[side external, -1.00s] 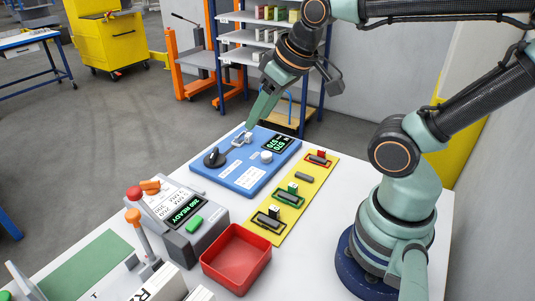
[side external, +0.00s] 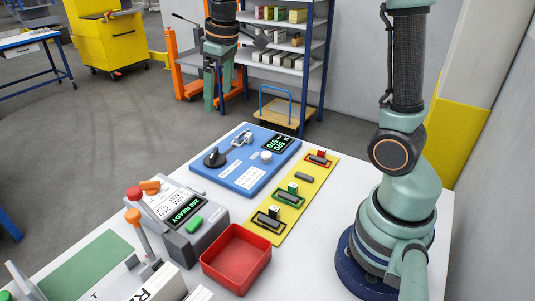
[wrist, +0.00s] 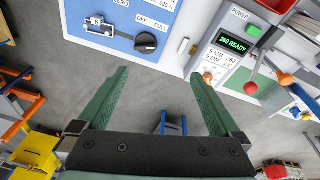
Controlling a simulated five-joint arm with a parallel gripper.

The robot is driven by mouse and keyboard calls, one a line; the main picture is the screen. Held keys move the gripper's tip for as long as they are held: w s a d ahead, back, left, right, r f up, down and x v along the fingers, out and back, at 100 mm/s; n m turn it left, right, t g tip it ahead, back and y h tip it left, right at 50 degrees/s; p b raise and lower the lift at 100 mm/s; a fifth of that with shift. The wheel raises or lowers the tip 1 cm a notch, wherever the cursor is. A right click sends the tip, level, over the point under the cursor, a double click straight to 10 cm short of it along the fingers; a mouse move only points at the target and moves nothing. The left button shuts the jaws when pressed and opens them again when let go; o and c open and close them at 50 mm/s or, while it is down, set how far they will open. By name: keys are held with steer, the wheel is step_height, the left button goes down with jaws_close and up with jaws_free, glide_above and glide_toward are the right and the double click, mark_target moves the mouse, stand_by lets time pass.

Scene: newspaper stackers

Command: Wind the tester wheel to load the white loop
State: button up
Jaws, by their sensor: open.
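The blue tester (side external: 226,178) lies flat on the white table. Its black wheel (side external: 213,158) with a raised handle also shows in the wrist view (wrist: 147,42), beside the printed words OFF and PULL. A small silver fixture with a white piece (side external: 242,138) sits behind the wheel; it also shows in the wrist view (wrist: 97,23). The white piece may be the loop, but it is too small to tell. My gripper (side external: 218,98) is open and empty, fingers down, beyond the tester's far left edge and touching nothing. It also shows in the wrist view (wrist: 160,76).
A white knob (side external: 266,156) and a lit display (side external: 279,144) are on the tester. A yellow board (side external: 282,221) with several small parts lies to the right. A red tray (side external: 236,262) and a grey machine (side external: 185,238) stand in front. Shelves stand behind.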

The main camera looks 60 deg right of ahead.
mark_target(214, 152)
steer(key=w+d+f+n+g, duration=0.2)
steer(key=w+d+f, duration=0.2)
steer(key=w+f, duration=0.45)
steer(key=f, duration=1.3)
steer(key=shift+s+a, duration=0.1)
steer(key=shift+s, duration=0.1)
steer(key=shift+c, duration=0.3)
steer(key=c, duration=1.2)
steer(key=shift+r+m, duration=0.1)
steer(key=shift+m, duration=0.8)
steer(key=o, duration=1.3)
steer(key=shift+c, duration=0.2)
step_height(214, 152, up, 12)
